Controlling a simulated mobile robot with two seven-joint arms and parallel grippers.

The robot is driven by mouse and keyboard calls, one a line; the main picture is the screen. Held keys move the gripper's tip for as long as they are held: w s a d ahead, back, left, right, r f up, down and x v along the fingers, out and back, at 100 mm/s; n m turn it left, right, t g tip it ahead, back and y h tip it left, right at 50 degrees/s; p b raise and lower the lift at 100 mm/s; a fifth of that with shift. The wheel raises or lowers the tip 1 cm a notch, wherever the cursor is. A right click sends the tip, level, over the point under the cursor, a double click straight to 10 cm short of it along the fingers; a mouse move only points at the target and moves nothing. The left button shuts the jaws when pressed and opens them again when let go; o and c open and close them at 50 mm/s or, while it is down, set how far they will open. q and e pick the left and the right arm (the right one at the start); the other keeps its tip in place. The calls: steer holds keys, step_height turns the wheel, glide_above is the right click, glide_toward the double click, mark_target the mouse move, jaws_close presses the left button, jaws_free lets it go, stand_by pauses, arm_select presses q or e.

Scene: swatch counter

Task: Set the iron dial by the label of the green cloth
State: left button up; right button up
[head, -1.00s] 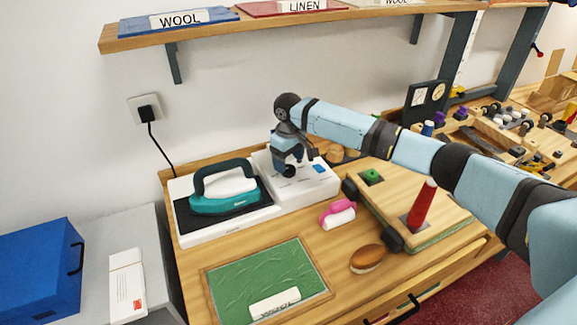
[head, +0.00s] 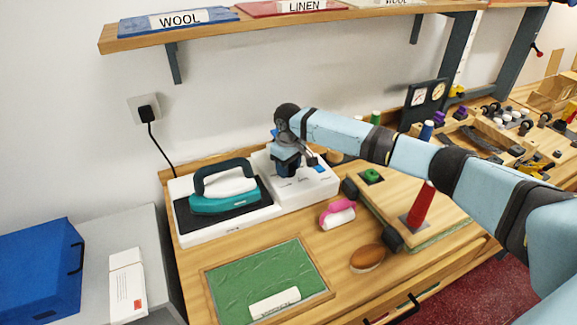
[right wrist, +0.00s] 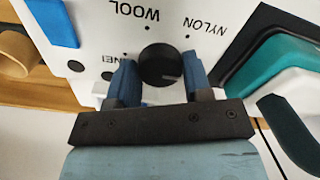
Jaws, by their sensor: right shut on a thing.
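The iron dial (right wrist: 158,62) is a round black knob on a white control box (head: 318,186). My right gripper (right wrist: 160,80) is shut on the dial, one blue finger on each side; in the head view the gripper (head: 287,168) hides the dial. I cannot tell clearly where the dial points. The green cloth (head: 250,268) lies flat at the front, its white label (head: 274,303) too small to read surely. My left gripper is not in view.
A teal iron (head: 225,200) rests on its pad left of the dial. A pink-and-white roll (head: 338,215), a brown brush (head: 367,258) and a wooden board with a red cone (head: 420,207) stand to the right. A shelf with labelled cloths (head: 180,20) hangs above.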

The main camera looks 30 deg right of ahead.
steer(key=shift+r+n+p, duration=0.2)
steer(key=shift+n+p, duration=0.6)
steer(key=shift+p, duration=0.2)
steer(key=shift+n+p, duration=1.15)
steer(key=shift+n, duration=0.05)
steer(key=n+p, duration=0.1)
steer(key=n, duration=0.1)
steer(key=shift+n+p, duration=0.3)
steer(key=shift+n, duration=0.1)
steer(key=n+p, duration=0.1)
steer(key=n, duration=0.2)
steer(key=shift+f+n, duration=0.1)
steer(key=shift+n, duration=0.2)
steer(key=n+p, duration=0.1)
steer(key=n, duration=0.1)
steer(key=shift+n, duration=0.3)
steer(key=n, duration=0.3)
steer(key=shift+f+n, duration=0.1)
steer(key=shift+n, duration=0.3)
steer(key=n, duration=0.3)
steer(key=shift+n, duration=1.9)
